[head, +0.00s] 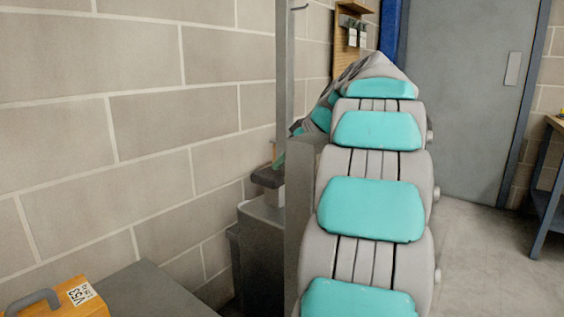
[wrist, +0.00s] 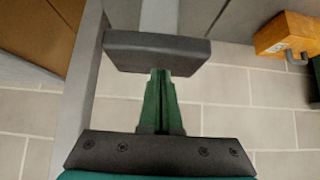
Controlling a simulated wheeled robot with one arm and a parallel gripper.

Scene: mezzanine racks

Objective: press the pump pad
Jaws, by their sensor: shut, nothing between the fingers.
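The pump pad (wrist: 157,52) is a dark, flat block in the upper middle of the wrist view. In the head view the pad (head: 267,177) sits above a grey housing (head: 262,222), partly hidden by a grey post. My gripper (wrist: 158,75) has its green fingers together and empty. Its tips reach the pad's near edge in the wrist view; I cannot tell whether they touch it. In the head view only a sliver of my gripper (head: 278,162) shows just above the pad, beside the post.
A grey upright post (head: 292,200) stands between my arm and the pad. An orange box with a handle (head: 62,302) sits at the lower left by a grey surface (head: 150,290). A block wall is behind. Open floor (head: 490,260) lies to the right.

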